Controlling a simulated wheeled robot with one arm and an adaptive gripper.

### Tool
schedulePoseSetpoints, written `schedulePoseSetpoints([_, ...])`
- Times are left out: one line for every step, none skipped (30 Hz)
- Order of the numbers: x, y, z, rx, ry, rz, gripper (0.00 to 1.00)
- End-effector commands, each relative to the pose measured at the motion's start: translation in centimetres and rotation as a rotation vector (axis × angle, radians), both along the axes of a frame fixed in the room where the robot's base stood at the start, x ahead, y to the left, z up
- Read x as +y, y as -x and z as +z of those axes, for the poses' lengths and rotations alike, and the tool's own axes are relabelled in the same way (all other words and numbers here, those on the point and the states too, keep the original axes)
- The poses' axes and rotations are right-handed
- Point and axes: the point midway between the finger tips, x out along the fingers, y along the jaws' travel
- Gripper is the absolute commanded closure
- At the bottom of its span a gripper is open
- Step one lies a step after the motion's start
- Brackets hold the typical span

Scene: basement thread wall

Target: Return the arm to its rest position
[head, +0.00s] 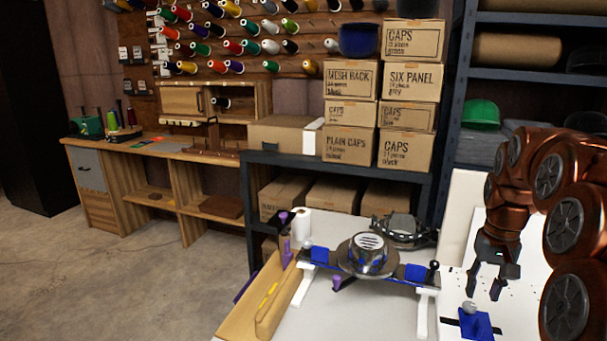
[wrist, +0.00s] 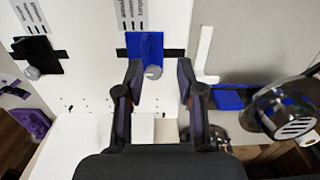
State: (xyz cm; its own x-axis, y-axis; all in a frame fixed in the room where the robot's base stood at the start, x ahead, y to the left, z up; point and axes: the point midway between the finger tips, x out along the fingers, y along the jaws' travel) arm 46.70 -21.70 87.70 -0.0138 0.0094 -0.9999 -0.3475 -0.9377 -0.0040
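My arm (head: 515,185) reaches in from the right in the head view, bent downward. My gripper (head: 487,282) points down above the white panel at the right; it also shows in the wrist view (wrist: 157,85). Its two fingers are spread apart, with nothing between the tips. A blue block with a grey knob (head: 478,323) is on the white surface in front of and below the gripper. In the wrist view the blue block (wrist: 146,46) lies just beyond the fingertips.
A metal dome on a blue-and-black bar fixture (head: 368,256) stands left of my gripper. A wooden tray (head: 262,300) sits further left. Shelves with cap boxes (head: 409,80) stand behind. A second knob on a black holder (wrist: 35,55) is at the wrist view's left. Open floor lies at left.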

Motion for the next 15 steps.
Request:
schedulePoseSetpoints([1.7,0.8,-0.1,0.012,-0.005,0.026,0.62])
schedulePoseSetpoints([2.8,1.3,-0.2,0.016,-0.008,0.04,0.62])
schedulePoseSetpoints([4.1,2.0,-0.2,0.022,-0.01,0.06,0.62])
schedulePoseSetpoints([5.2,2.7,-0.4,0.03,-0.014,0.076,0.62])
schedulePoseSetpoints([6.2,3.3,-0.6,0.036,-0.017,0.09,0.62])
schedulePoseSetpoints([7.5,4.2,-0.7,0.042,-0.02,0.109,0.62])
schedulePoseSetpoints([8.5,4.9,-0.9,0.05,-0.023,0.123,0.62])
schedulePoseSetpoints([9.4,5.7,-1.1,0.058,-0.024,0.136,0.62])
schedulePoseSetpoints([10.5,6.7,-1.3,0.068,-0.026,0.154,0.62])
schedulePoseSetpoints([11.4,7.6,-1.6,0.075,-0.028,0.167,0.62])
schedulePoseSetpoints([12.2,8.4,-1.7,0.083,-0.028,0.18,0.62])
schedulePoseSetpoints([13.2,9.5,-2.0,0.092,-0.031,0.195,0.62])
schedulePoseSetpoints([14.0,10.4,-2.4,0.101,-0.033,0.208,0.62])
schedulePoseSetpoints([14.7,11.3,-2.6,0.107,-0.033,0.219,0.62])
schedulePoseSetpoints([15.5,12.5,-2.9,0.114,-0.032,0.233,0.62])
